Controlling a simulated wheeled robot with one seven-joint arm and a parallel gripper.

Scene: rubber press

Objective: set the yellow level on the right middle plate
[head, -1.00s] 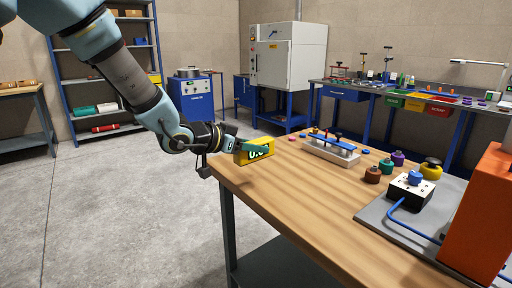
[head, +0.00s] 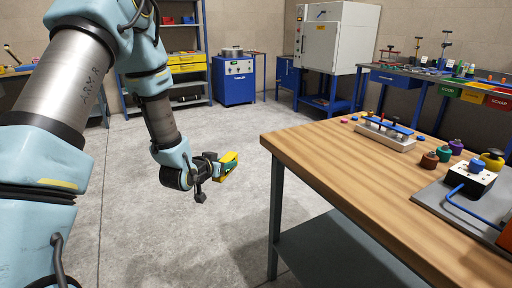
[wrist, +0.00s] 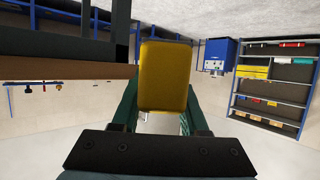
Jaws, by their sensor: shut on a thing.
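The yellow level (head: 229,164) is held in my gripper (head: 222,170), over the open floor to the left of the wooden table in the head view. In the wrist view the yellow level (wrist: 163,76) stands between the two green fingers of my gripper (wrist: 160,110), which are shut on it. Its display face is not readable now. I cannot make out the right middle plate in these frames.
The wooden table (head: 345,170) has its near left edge right of my arm. A grey fixture with a blue bar (head: 386,133), several coloured knobbed weights and a grey board (head: 440,195) stand on it. Blue shelves, a blue cabinet and a white oven (head: 338,38) are behind. Floor between is clear.

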